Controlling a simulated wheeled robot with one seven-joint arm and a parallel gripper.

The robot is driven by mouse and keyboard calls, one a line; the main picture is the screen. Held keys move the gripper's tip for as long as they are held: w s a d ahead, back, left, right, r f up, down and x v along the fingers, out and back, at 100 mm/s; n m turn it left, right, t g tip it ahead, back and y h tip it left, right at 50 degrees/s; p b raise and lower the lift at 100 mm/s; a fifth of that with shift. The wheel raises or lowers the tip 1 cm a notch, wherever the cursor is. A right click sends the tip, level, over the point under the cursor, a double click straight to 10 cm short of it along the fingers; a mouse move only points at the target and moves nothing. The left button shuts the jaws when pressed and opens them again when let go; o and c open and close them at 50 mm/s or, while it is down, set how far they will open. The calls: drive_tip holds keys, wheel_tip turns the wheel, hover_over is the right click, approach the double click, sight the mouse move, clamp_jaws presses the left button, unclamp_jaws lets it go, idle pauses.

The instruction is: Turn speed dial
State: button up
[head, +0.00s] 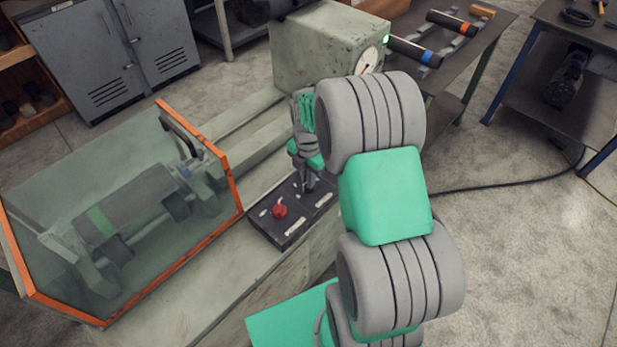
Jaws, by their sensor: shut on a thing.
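A dark control panel (268,227) lies on the machine bed in the middle of the head view. A red knob (280,211) stands on its left half, clear of my gripper. My gripper (309,186) points down at the panel's right half, its fingers shut on a small control there, which I take to be the speed dial. The fingers hide nearly all of the dial, so its pointer and marks cannot be read. Pale labels show on the panel, too small to read.
An orange-framed clear guard (222,165) covers a roller left of the panel. A grey-green machine housing (320,45) with a round gauge (368,62) stands behind. A tool table (468,45) is at the back right. Open floor lies to the right.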

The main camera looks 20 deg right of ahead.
drive_tip(key=shift+m, duration=0.4)
clamp_jaws()
drive_tip(key=shift+m+b, duration=0.5)
drive_tip(key=shift+m, duration=0.5)
drive_tip(key=m+b, duration=0.1)
drive_tip(key=m, duration=0.2)
drive_tip(key=shift+m, duration=0.3)
drive_tip(key=m+b, duration=0.1)
drive_tip(key=m, duration=0.5)
drive_tip(key=m+b, duration=0.1)
drive_tip(key=m, duration=1)
drive_tip(key=shift+m, duration=0.3)
